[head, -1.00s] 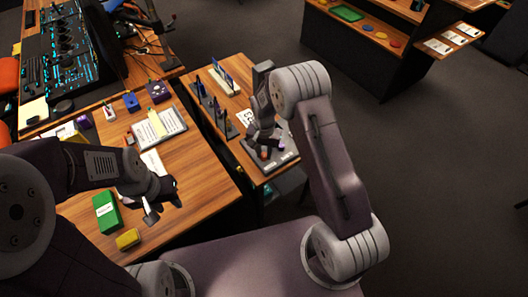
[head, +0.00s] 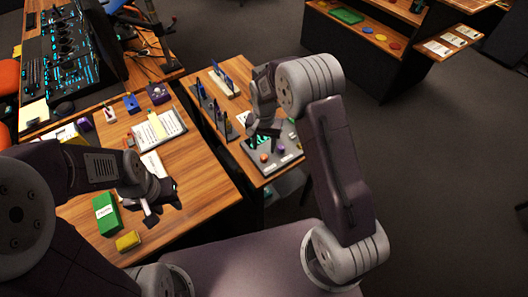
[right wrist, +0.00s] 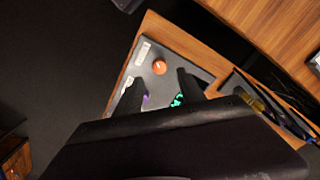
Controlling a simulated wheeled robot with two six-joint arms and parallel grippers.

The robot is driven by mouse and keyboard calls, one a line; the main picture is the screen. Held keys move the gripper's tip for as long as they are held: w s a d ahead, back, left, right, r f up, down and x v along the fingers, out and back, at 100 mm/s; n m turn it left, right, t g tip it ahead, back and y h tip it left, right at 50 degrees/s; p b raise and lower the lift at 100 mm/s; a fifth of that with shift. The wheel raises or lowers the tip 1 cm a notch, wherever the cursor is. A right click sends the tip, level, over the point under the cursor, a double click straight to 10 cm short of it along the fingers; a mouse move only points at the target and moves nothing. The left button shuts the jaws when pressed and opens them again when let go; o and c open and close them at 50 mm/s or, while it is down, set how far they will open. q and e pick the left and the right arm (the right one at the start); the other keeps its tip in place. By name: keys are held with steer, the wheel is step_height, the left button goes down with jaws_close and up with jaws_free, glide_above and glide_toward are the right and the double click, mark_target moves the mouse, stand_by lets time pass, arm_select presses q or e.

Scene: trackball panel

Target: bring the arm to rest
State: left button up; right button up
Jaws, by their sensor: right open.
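The trackball panel (head: 287,160) is a grey slab on the small wooden table. It bears an orange ball (head: 264,157), a purple ball (head: 281,148) and a green-lit patch. My right gripper (head: 263,138) is open and empty above the panel's far left part, apart from the balls. In the right wrist view, the orange ball (right wrist: 159,67) sits beyond the open fingers (right wrist: 164,88). The purple ball is mostly hidden by one finger there.
The left desk (head: 190,190) holds a green box (head: 106,213), a yellow block (head: 128,240) and a notepad (head: 160,127). A rack with blue upright pieces (head: 212,103) stands left of the panel. Open floor (head: 440,180) lies to the right.

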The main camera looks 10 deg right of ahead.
step_height(320, 180, up, 3)
steer(key=shift+r, duration=0.1)
stand_by(0.4)
